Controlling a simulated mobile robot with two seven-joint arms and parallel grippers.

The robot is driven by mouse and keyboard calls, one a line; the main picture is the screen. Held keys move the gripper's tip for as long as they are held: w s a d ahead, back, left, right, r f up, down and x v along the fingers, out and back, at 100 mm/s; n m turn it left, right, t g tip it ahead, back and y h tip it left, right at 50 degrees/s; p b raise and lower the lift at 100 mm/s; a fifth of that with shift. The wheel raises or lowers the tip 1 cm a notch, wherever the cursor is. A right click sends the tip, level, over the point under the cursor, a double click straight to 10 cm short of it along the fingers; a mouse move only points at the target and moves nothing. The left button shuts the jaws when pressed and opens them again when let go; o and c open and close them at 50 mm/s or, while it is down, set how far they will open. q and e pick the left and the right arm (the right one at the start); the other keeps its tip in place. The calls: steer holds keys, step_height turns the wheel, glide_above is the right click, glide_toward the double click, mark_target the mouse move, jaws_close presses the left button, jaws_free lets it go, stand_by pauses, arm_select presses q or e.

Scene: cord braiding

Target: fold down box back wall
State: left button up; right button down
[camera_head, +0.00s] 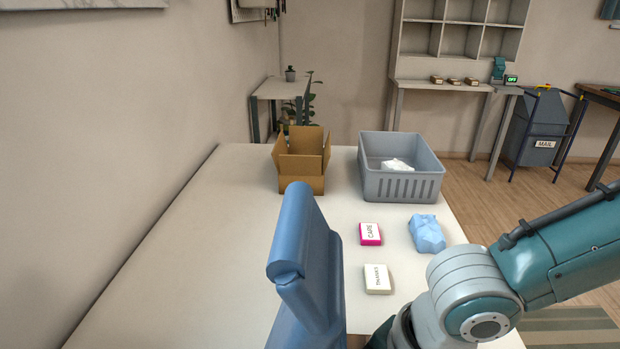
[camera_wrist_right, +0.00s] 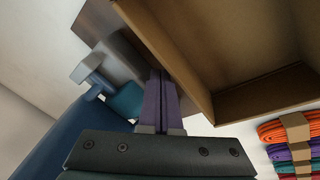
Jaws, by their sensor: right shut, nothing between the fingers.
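An open brown cardboard box (camera_head: 302,180) stands on the far part of the table with its flaps raised in the head view. In the right wrist view, an open brown cardboard box (camera_wrist_right: 225,45) fills the upper right, its inner walls showing. I cannot tell whether it is the same box. My right gripper (camera_wrist_right: 157,85) is shut and empty in the wrist view, its fingers alongside that box's left edge; contact is unclear. In the head view my right arm enters from the right, but its gripper is hidden. My left gripper is not in view.
A grey crate (camera_head: 403,186) holding a white item stands right of the box. A pink-edged card pack (camera_head: 370,234), a white pack (camera_head: 377,279) and a light-blue bundle (camera_head: 427,234) lie nearer. A tall blue object (camera_head: 310,260) blocks the foreground. Coloured cord bundles (camera_wrist_right: 290,150) show lower right.

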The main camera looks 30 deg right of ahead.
steer(key=shift+s+d, duration=0.35)
steer(key=shift+d, duration=0.25)
steer(key=shift+s+d+r+p, duration=0.15)
steer(key=shift+s+d+p, duration=0.15)
steer(key=shift+d+p, duration=0.15)
steer(key=shift+s+d, duration=0.3)
steer(key=shift+d, duration=0.25)
